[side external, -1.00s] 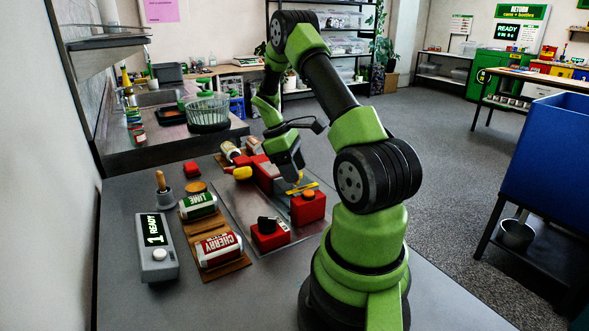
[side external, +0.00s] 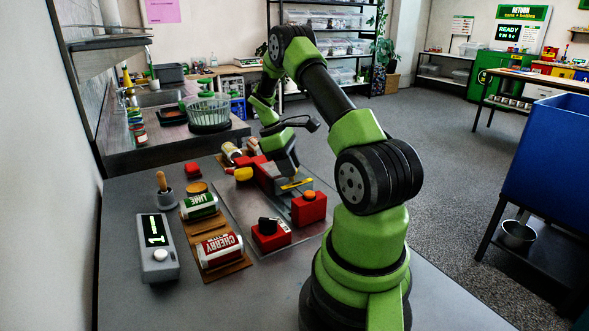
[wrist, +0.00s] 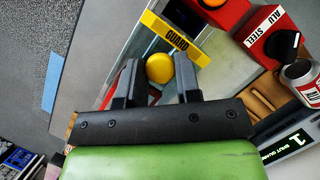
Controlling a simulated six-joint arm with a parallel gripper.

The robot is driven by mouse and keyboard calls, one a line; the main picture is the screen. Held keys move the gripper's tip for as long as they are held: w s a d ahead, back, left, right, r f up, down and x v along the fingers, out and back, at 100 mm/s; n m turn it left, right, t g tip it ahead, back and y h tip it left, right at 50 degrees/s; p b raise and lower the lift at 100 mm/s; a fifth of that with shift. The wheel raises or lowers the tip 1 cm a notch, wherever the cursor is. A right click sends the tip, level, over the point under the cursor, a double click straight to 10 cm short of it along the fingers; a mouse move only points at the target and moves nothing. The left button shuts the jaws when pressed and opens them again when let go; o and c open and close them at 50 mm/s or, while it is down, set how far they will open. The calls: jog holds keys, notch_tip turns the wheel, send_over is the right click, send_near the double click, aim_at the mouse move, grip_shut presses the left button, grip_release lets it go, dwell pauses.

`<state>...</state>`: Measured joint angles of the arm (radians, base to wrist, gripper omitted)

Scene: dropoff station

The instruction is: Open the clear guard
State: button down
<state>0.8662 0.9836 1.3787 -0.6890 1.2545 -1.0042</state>
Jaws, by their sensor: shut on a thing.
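The clear guard shows mainly by its yellow GUARD strip (side external: 297,184), which also shows in the wrist view (wrist: 176,40). Its clear pane is hard to make out. My gripper (side external: 292,176) is at the guard, pointing down. In the wrist view its two dark fingers (wrist: 160,75) stand a little apart, right by the strip. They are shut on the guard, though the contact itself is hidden. A yellow knob (side external: 243,173) shows left of my gripper in the side view and between the fingers in the wrist view (wrist: 160,68).
Two cans, lime (side external: 199,205) and cherry (side external: 218,249), lie on brown holders. A grey display box (side external: 157,247) stands at left. A wooden-handled tool (side external: 164,188) stands behind it.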

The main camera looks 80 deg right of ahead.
jog(key=shift+w+d, duration=1.55)
jog(key=shift+d, duration=0.1)
jog(key=c, duration=0.8)
grip_release()
jog(key=shift+r, duration=0.1)
jog(key=shift+v, duration=3.7)
